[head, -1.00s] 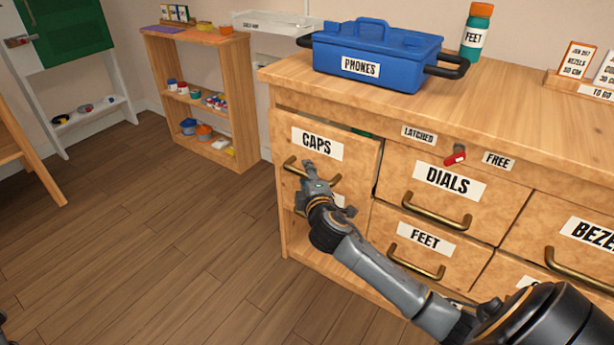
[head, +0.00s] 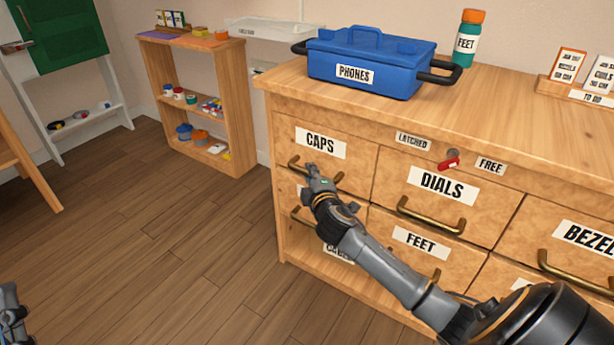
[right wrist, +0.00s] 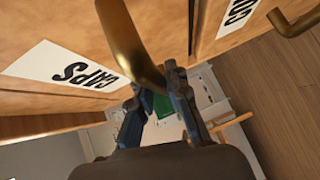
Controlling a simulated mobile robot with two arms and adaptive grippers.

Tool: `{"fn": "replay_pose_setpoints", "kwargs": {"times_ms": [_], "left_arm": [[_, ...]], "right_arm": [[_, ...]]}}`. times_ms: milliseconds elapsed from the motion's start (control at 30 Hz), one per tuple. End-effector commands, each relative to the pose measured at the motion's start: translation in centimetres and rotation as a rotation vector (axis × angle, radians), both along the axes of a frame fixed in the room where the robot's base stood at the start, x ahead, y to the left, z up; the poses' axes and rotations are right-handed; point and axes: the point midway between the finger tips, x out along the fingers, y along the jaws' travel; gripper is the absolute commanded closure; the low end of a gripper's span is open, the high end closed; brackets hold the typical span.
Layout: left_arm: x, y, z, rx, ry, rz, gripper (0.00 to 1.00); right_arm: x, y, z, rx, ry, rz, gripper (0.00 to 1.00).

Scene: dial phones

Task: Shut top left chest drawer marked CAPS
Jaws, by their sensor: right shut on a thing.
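The CAPS drawer (head: 357,160) is at the top left of the wooden chest, and its front looks flush with the chest face in the head view. Its white CAPS label (head: 320,142) also shows in the right wrist view (right wrist: 72,72). My right gripper (head: 314,172) is shut on the brass CAPS handle (head: 296,165). In the right wrist view the handle (right wrist: 130,42) runs down to the fingers. A grey part of my left arm (head: 12,312) shows at the lower left edge; its finger state is unclear.
A red latch (head: 449,164) sits between the LATCHED and FREE labels above the DIALS drawer (head: 480,205). A blue PHONES box (head: 400,65) and a FEET bottle (head: 466,45) stand on top. The floor left of the chest is clear.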

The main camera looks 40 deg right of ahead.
Motion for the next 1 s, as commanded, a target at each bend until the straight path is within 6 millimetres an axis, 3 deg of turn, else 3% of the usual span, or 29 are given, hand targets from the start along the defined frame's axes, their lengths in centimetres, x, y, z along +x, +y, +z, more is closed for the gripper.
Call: {"fn": "replay_pose_setpoints", "kwargs": {"times_ms": [300, 333, 433, 767, 1000], "left_arm": [[0.1, 0.0, -0.1, 0.003, 0.008, 0.001, 1.00], [0.1, 0.0, -0.1, 0.003, 0.008, 0.001, 1.00], [0.1, 0.0, -0.1, 0.003, 0.008, 0.001, 1.00], [0.1, 0.0, -0.1, 0.002, 0.007, 0.000, 1.00], [0.1, 0.0, -0.1, 0.002, 0.007, 0.000, 1.00]], "right_arm": [[0.1, -0.6, 0.2, -0.002, -0.003, -0.006, 1.00], [0.1, -0.6, 0.2, -0.002, -0.003, -0.008, 0.81], [0.1, -0.5, 0.2, -0.003, -0.002, -0.006, 0.61], [-0.1, -0.3, 0.1, -0.001, -0.001, -0.003, 0.61], [-2.9, 0.9, 0.4, 0.000, -0.001, -0.002, 0.61]]}}
